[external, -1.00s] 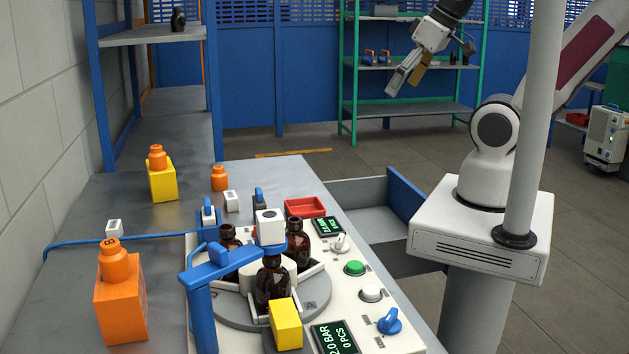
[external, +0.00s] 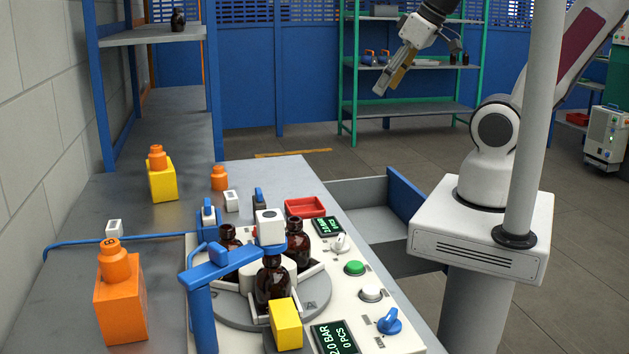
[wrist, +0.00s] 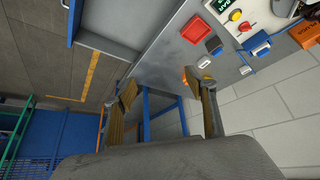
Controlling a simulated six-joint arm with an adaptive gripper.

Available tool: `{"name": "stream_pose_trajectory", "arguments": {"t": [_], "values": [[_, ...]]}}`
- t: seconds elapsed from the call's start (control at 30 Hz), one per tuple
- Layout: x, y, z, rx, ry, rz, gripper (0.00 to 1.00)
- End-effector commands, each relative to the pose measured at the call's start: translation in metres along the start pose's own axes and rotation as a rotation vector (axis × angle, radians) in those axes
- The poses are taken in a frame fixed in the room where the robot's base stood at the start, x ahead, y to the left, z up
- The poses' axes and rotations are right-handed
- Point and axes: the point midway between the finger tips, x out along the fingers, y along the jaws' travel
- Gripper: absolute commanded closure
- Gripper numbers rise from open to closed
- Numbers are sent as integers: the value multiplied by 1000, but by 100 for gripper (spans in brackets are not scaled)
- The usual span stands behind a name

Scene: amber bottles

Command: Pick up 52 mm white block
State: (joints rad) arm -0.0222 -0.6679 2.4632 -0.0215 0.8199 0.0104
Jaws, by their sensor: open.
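Several white blocks show in the external view. Smaller white blocks stand on the bench, one near the orange cap (external: 231,201) and one by the blue hose (external: 114,228). I cannot tell by sight which is 52 mm. My gripper (external: 386,86) is open and empty, high over the floor, to the right of and behind the bench, well apart from every block. In the wrist view its two fingers (wrist: 167,92) are spread, and a small white block (wrist: 245,70) lies on the bench edge side.
Amber bottles (external: 272,280) stand on the round turntable under the blue arm (external: 225,262). A red tray (external: 305,207), knobs and displays line the bench. A grey pole (external: 532,110) rises at right.

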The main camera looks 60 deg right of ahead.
Motion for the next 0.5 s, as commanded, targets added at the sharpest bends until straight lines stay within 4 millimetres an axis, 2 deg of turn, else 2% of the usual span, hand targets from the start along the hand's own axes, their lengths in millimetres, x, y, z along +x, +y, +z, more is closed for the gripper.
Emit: {"name": "stream_pose_trajectory", "arguments": {"t": [0.5], "values": [[49,-20,-107,-93,119,-5,44]]}}
